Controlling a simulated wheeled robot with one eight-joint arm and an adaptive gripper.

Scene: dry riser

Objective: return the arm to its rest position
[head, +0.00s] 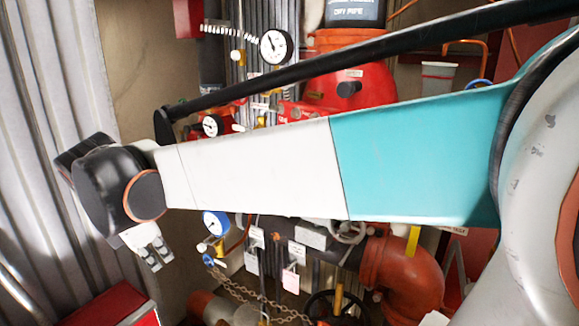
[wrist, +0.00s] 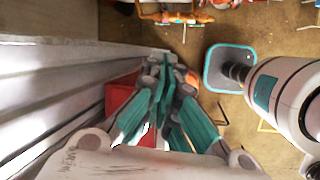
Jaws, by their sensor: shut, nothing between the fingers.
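My arm stretches across the head view from the right edge to the left, with a white and teal link. My gripper (head: 150,252) hangs below the dark wrist at the left, small and partly hidden by it. In the wrist view my gripper (wrist: 163,62) has its grey and teal fingers together at the tips, with nothing held. The gripper is in the air, apart from the corrugated metal wall (head: 40,150) at the left.
A red box (head: 112,308) stands below the gripper; it also shows behind the fingers in the wrist view (wrist: 118,97). Behind my arm are pressure gauges (head: 275,47), a red valve body (head: 350,88) and an orange pipe elbow (head: 408,275). Brown floor (wrist: 190,40) shows beyond the fingers.

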